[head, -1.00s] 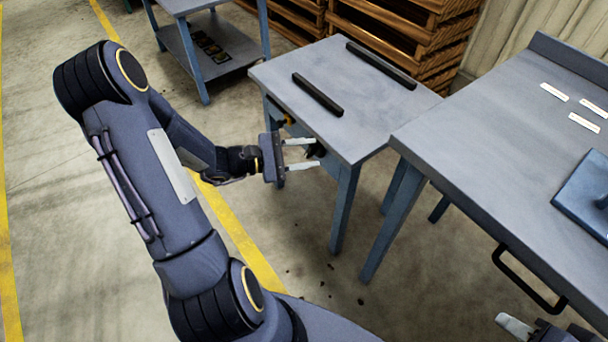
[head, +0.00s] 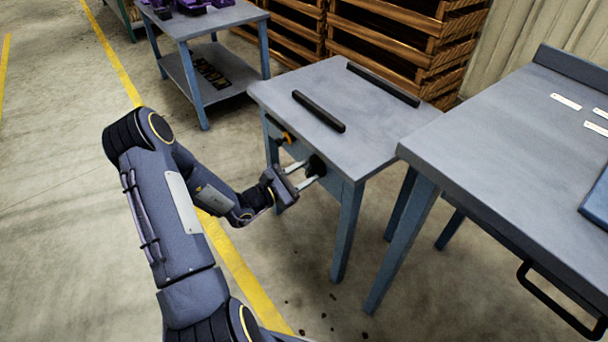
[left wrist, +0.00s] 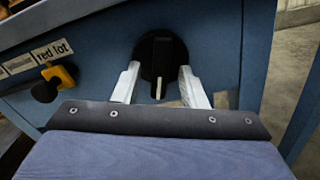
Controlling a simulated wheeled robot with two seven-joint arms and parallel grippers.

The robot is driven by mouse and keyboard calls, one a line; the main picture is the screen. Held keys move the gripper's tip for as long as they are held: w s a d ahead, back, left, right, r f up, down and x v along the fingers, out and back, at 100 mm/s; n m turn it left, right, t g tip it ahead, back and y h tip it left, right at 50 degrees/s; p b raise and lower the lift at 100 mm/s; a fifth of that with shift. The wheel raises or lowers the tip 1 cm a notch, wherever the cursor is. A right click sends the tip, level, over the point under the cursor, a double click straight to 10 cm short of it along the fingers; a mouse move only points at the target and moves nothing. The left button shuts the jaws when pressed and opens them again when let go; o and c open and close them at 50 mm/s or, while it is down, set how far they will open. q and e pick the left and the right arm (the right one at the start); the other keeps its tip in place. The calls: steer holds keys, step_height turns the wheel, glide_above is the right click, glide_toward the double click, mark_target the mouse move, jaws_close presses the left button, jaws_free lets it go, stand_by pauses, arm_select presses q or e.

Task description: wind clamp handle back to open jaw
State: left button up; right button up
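A small blue-grey bench (head: 290,92) has two dark parallel bars on top, a near bar (head: 319,111) and a far bar (head: 384,84), with a wide gap between. On its front is a round black knob (head: 316,165) with a raised grip; in the left wrist view, the knob (left wrist: 161,55) shows a pale mark at its lower end. My left gripper (head: 311,169) is open, its fingers on either side of the knob. The left wrist view also shows these fingers (left wrist: 160,84) apart; contact cannot be told. No separate crank handle shows. My right gripper is out of view.
A larger table (head: 500,140) stands close on the right. A shelved cart (head: 225,30) and wooden crates (head: 400,40) are behind. Floor at left is clear.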

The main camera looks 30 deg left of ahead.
arm_select(q)
jaws_close()
